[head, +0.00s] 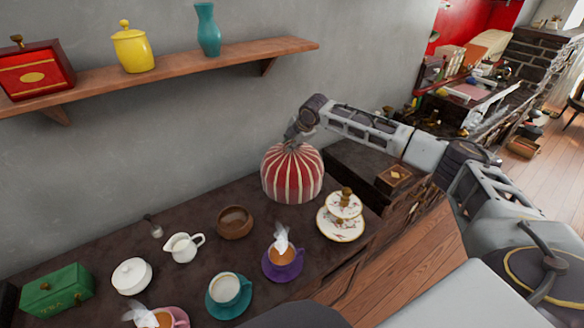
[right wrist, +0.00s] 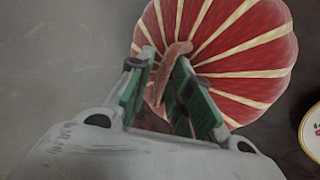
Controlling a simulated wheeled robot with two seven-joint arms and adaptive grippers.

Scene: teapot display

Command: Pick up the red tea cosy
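The red tea cosy (head: 292,174) is a dome with cream stripes. It stands upright at the back of the dark counter, against the grey wall. My right gripper (head: 294,138) is at its top, pointing down. In the right wrist view the brown loop (right wrist: 172,62) on top of the cosy (right wrist: 235,50) lies between the green-padded fingers (right wrist: 166,58), which are drawn in close and appear to touch it. The cosy's base seems to rest on the counter. My left gripper is not in view.
A two-tier cake stand (head: 341,227) stands close to the cosy's right. A brown bowl (head: 235,222), a white jug (head: 182,247) and a purple cup (head: 282,257) are in front. A wooden shelf (head: 180,72) with a teal vase (head: 208,30) hangs above left.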

